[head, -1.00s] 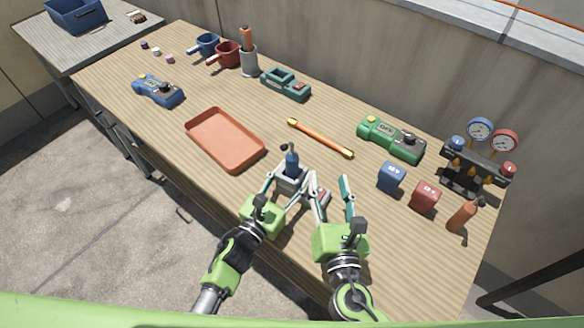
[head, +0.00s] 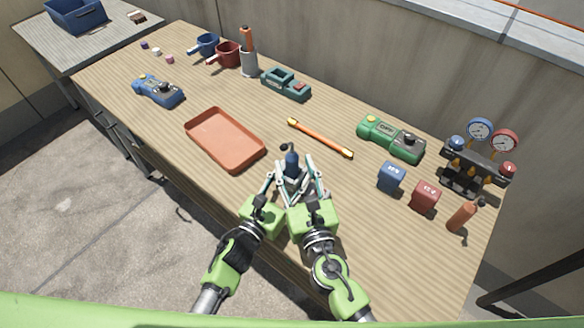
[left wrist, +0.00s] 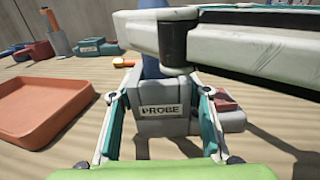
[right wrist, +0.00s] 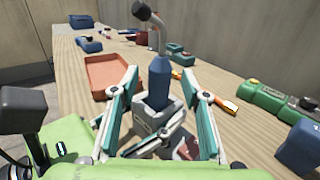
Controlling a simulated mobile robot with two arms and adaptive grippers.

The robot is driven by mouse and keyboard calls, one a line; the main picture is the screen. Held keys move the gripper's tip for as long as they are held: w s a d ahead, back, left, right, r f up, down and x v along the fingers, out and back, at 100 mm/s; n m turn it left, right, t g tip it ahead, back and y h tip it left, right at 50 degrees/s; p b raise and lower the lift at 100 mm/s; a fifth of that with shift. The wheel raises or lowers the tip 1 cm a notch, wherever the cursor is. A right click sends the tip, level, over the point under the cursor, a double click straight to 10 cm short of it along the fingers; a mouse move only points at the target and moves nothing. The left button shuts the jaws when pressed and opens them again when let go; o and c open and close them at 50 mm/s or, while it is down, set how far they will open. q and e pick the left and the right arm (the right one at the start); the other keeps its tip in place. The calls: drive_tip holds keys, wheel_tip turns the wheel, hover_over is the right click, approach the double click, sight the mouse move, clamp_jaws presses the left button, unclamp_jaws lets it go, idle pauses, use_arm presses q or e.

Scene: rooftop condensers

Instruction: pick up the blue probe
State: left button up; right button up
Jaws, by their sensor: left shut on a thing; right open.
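The blue probe (right wrist: 159,82) stands upright in a grey holder labelled PROBE (left wrist: 165,118) near the table's front edge; the probe also shows in the head view (head: 292,163). My left gripper (head: 279,178) is shut on the holder, its fingers on either side of the labelled block in the left wrist view. My right gripper (head: 306,172) is open, its fingers around the probe and holder in the right wrist view. Whether the right fingers touch the probe cannot be told. One right finger hides part of the probe in the left wrist view.
An orange tray (head: 215,163) lies to the left and an orange-yellow rod (head: 320,138) behind. A blue block (head: 391,176), a red block (head: 424,196) and a green meter (head: 391,139) stand to the right. The gauge manifold (head: 474,168) is at the far right.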

sight(294, 164)
drive_tip(key=shift+x, duration=1.55)
clamp_jaws()
drive_tip(key=shift+r, duration=0.1)
wheel_tip(294, 164, up, 10)
drive_tip(key=shift+f, duration=0.1)
use_arm(q)
drive_tip(key=o, duration=1.4)
drive_tip(key=shift+o, duration=0.3)
drive_tip(key=o, duration=0.4)
